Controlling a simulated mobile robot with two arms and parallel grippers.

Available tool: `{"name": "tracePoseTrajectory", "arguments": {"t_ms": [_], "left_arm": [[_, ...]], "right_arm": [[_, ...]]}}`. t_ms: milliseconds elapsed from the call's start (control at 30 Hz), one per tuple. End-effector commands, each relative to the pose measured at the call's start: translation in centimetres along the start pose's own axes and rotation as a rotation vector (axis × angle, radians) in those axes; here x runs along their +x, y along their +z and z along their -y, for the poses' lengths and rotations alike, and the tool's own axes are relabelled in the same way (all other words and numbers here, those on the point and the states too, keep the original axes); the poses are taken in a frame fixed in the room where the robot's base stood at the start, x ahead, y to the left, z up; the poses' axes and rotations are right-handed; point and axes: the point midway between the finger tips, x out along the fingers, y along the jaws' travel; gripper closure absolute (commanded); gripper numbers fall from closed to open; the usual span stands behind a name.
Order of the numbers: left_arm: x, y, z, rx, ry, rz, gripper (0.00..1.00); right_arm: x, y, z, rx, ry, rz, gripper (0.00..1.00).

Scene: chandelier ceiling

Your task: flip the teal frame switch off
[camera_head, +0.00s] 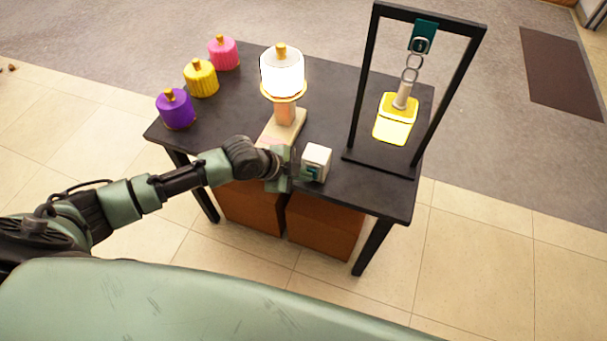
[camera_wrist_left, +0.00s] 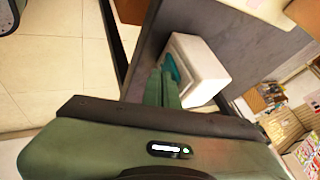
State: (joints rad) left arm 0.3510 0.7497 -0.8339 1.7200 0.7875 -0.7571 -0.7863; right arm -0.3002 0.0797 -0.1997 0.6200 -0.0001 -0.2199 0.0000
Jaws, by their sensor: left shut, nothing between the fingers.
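A small white switch box (camera_head: 316,157) stands near the front edge of the dark table, with a teal switch part (camera_head: 311,173) on its front side. In the left wrist view the white box (camera_wrist_left: 203,64) and its teal part (camera_wrist_left: 170,68) are just beyond my fingertips. My left gripper (camera_head: 291,174) is shut and empty, close to the left front of the box. I cannot tell whether the fingertips touch the teal part. A hanging lamp (camera_head: 396,120) glows yellow in a black frame (camera_head: 457,88) with a teal bracket (camera_head: 422,37) on top. My right gripper is not in view.
A lit white lamp (camera_head: 282,73) on a wooden base stands behind my left gripper. Pink (camera_head: 223,54), yellow (camera_head: 201,79) and purple (camera_head: 176,110) shades line the table's left side. Brown boxes (camera_head: 323,228) sit under the table (camera_head: 340,194).

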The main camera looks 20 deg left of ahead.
Motion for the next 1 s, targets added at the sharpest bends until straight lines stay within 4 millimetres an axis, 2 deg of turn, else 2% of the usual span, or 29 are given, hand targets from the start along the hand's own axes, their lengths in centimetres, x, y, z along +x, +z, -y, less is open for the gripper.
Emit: {"name": "tracePoseTrajectory", "arguments": {"t_ms": [100, 367, 733, 1000], "left_arm": [[0.0, -0.3, 1.3, -0.026, 0.05, 0.015, 1.0], [0.1, -0.1, 0.9, -0.03, 0.061, 0.016, 1.0], [-1.1, -0.9, 1.5, -0.029, 0.06, 0.016, 1.0], [-1.1, -0.8, 1.5, -0.029, 0.061, 0.016, 1.0]], "right_arm": [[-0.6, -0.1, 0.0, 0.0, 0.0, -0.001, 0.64], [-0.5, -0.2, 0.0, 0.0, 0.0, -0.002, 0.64], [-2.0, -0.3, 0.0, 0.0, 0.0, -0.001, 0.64], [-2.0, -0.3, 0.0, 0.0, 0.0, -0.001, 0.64]]}}
